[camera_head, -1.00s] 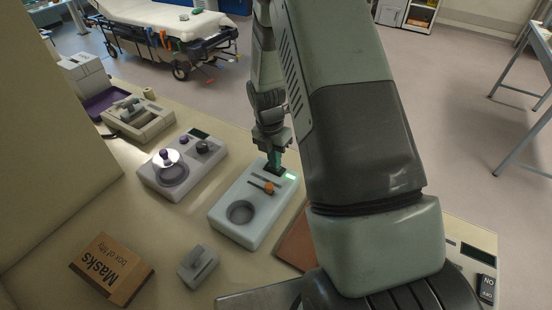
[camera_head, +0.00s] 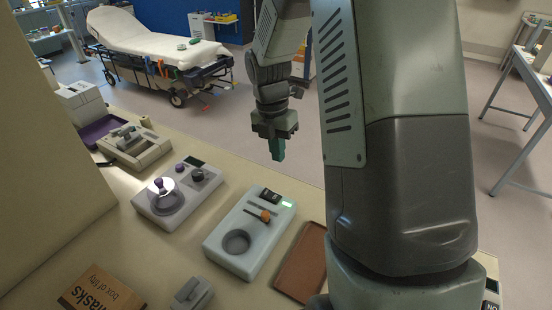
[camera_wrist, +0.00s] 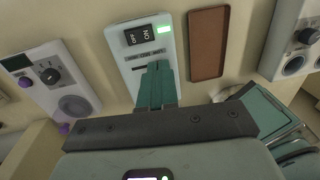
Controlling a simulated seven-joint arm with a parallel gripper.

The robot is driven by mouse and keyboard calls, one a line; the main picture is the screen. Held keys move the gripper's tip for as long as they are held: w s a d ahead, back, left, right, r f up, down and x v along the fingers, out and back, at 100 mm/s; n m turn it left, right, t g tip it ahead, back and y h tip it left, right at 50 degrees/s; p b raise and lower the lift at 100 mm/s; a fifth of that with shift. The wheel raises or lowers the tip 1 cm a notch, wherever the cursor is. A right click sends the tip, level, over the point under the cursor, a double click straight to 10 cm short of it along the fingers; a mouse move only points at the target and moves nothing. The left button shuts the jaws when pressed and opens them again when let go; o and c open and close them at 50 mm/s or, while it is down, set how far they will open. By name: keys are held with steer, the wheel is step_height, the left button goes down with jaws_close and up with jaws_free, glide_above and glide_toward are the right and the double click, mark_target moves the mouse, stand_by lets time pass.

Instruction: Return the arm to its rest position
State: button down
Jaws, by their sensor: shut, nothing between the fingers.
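My gripper (camera_head: 278,150) is shut and empty. In the head view it hangs in the air above and beyond the far end of the white device with the orange slider knob (camera_head: 265,215). That device has a round dark well, a black switch (camera_head: 270,196) and a lit green display (camera_head: 288,204). In the wrist view my closed teal fingers (camera_wrist: 157,88) show in front of the same device (camera_wrist: 118,60), covering its lower part. The switch there (camera_wrist: 138,36) is marked ON and OFF, and the green display is lit.
A device with a purple-knobbed lid (camera_head: 163,196) stands to the left. A brown tray (camera_head: 301,262) lies to the right. A masks box (camera_head: 100,290) and a small grey object (camera_head: 192,293) are at the front. A stretcher (camera_head: 150,40) stands beyond on open floor.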

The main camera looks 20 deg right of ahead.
stand_by(0.4)
steer(key=s+a+r+m+t, duration=0.1)
steer(key=s+r+m+t, duration=0.1)
steer(key=s+r+m, duration=0.45)
steer(key=s+a+r+m+t, duration=0.1)
steer(key=s+r+m, duration=0.3)
steer(key=r+m, duration=0.5)
steer(key=s+a+r+m+t+y, duration=0.1)
steer(key=s+r+m+t, duration=0.2)
steer(key=s+r+m, duration=0.4)
steer(key=s+m, duration=0.4)
steer(key=s, duration=0.2)
steer(key=shift+s+a+t, duration=0.25)
steer(key=shift+a+t, duration=0.05)
steer(key=shift+a, duration=0.1)
steer(key=c, duration=1.8)
jaws_free()
steer(key=shift+c, duration=0.2)
